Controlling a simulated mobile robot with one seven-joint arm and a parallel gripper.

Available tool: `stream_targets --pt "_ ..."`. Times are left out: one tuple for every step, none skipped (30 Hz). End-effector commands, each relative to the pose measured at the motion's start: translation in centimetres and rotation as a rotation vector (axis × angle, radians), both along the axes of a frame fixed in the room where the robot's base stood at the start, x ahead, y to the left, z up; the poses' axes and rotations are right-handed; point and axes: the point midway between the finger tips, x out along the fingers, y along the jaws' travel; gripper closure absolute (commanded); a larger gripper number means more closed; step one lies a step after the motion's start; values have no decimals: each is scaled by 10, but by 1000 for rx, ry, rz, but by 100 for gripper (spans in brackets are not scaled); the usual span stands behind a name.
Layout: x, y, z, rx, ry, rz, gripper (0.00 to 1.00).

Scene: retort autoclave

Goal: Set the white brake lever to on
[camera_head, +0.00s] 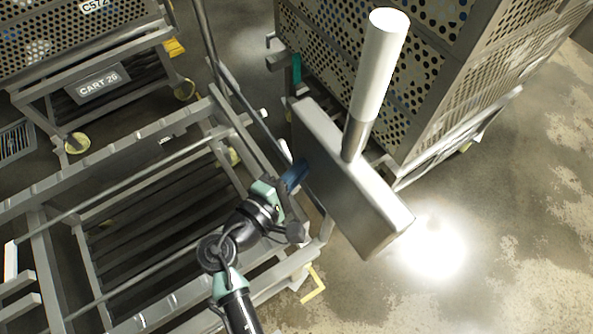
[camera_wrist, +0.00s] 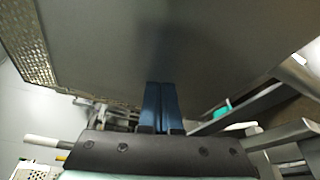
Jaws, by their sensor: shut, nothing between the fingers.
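A lever with a thick white grip (camera_head: 380,65) and a grey metal shaft rises, tilted a little to the right, from a flat grey box (camera_head: 345,190) in the head view. No on or off marking shows. My gripper (camera_head: 297,175) is at the box's left side, low beside its edge and well below the white grip. In the wrist view its two blue fingers (camera_wrist: 161,106) are shut together with nothing between them. A broad grey surface (camera_wrist: 160,45) fills the view beyond the fingertips. I cannot tell whether they touch it. The white grip is not clearly identifiable in the wrist view.
A perforated basket cart (camera_head: 420,90) stands behind the box. A low metal rack frame (camera_head: 130,190) lies under and left of my arm. Another cart, labelled CART 26 (camera_head: 98,86), is at upper left. Open floor (camera_head: 500,220) lies to the right.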

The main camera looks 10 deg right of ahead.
Motion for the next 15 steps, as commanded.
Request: stream_targets --pt "7 -11 -2 0 -1 -6 100" --pt "11 -16 -2 -1 -1 -5 100" --pt "17 -22 -3 -2 -1 -5 100" --pt "20 -28 -4 -1 -1 -6 100" --pt "23 -32 -4 -1 -1 -5 100" --pt "12 -31 -1 2 2 -3 100" --pt "8 -32 1 2 2 -3 100" --pt "4 -34 2 1 2 -3 100" --pt "0 -35 5 1 1 -3 100" --pt "-3 -36 5 1 2 -1 100" --pt "-6 -37 6 1 2 -1 100" --pt "-8 -38 7 1 2 -1 100" --pt "-10 -38 8 1 2 -1 100" --pt "-12 -39 8 1 2 -1 100" --pt "-13 -39 9 0 1 -1 100"
